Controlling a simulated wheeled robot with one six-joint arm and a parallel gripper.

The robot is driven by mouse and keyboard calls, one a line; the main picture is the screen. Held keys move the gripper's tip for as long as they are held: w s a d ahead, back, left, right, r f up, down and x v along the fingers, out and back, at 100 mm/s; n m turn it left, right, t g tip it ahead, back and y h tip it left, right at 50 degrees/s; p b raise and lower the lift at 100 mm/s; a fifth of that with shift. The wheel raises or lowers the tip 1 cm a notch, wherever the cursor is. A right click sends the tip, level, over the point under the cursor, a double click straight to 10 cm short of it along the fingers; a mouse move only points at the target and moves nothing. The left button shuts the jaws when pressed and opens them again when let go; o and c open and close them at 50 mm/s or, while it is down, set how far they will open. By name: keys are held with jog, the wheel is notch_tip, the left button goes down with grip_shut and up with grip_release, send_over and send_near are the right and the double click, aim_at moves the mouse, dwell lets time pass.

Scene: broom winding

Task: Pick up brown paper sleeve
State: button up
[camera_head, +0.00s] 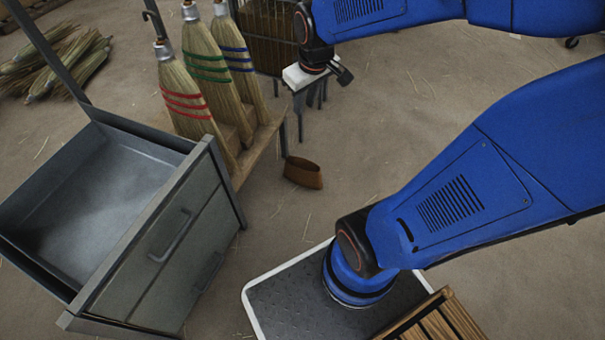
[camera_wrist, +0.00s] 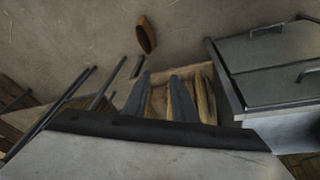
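The brown paper sleeve (camera_head: 303,172) is a short, open-ended brown band on the floor, right of the wooden broom rack and clear of it. It also shows near the top of the wrist view (camera_wrist: 146,36), apart from my fingers. My gripper (camera_head: 312,98) hangs in the air beyond the sleeve in the head view, near the dark metal stand. In the wrist view its two dark fingers (camera_wrist: 160,76) are spread with a gap between them. Nothing is seen held. The fingertips are small and partly lost against the stand in the head view.
Several brooms (camera_head: 202,92) with coloured bands stand on the wooden rack (camera_head: 266,142). A grey cabinet (camera_head: 172,245) with its top drawer (camera_head: 85,190) pulled out and empty stands at left. Loose broom bundles (camera_head: 55,68) lie behind. Bare floor surrounds the sleeve on its right.

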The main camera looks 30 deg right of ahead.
jog(key=w+d+f+n+g, duration=0.1)
jog(key=w+d+f, duration=0.2)
jog(key=w+f, duration=0.55)
jog(key=n+g, duration=0.2)
jog(key=n, duration=0.2)
send_over(309, 187)
notch_tip(309, 187, down, 48)
jog(key=shift+d+f, duration=0.1)
jog(key=shift+f, duration=2.35)
jog(key=shift+c, duration=0.6)
grip_shut()
